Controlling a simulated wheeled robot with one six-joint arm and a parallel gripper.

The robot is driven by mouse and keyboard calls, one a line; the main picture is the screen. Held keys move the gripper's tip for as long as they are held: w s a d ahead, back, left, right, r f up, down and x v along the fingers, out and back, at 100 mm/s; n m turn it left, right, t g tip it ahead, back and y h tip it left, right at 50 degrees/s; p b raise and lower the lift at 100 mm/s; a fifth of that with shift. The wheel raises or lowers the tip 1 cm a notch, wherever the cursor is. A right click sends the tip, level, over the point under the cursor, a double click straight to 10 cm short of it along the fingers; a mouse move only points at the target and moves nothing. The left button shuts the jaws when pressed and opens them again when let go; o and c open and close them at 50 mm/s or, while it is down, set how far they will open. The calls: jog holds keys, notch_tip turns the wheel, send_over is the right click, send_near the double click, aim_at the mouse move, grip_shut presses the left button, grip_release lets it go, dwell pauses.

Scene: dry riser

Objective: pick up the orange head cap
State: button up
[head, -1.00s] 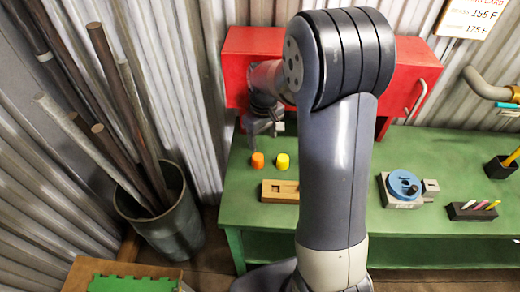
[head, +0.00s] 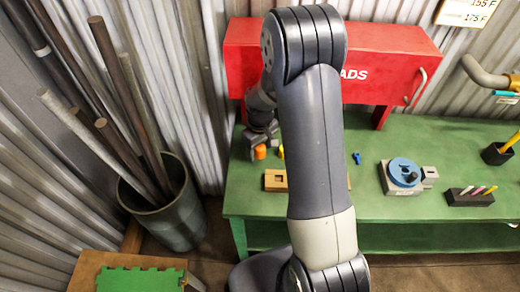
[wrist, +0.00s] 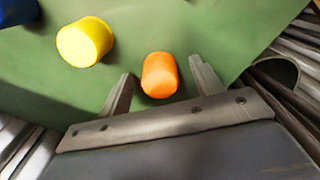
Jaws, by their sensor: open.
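The orange head cap (head: 260,152) stands on the green bench near its left end. In the wrist view the orange cap (wrist: 160,75) lies between the tips of my open gripper (wrist: 158,82), with a gap on each side and nothing held. In the head view my gripper (head: 262,138) is just above and behind the cap, partly hidden by my arm. A yellow cap (wrist: 85,42) stands to the left of the orange one in the wrist view; in the head view only a sliver of the yellow cap (head: 281,152) shows beside my arm.
A wooden block (head: 275,181) lies in front of the caps. A red cabinet (head: 385,65) stands behind on the green bench (head: 375,205). A bin of pipes (head: 170,215) stands left of the bench.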

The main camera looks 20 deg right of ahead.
jog(key=c, duration=1)
jog(key=shift+r, duration=0.1)
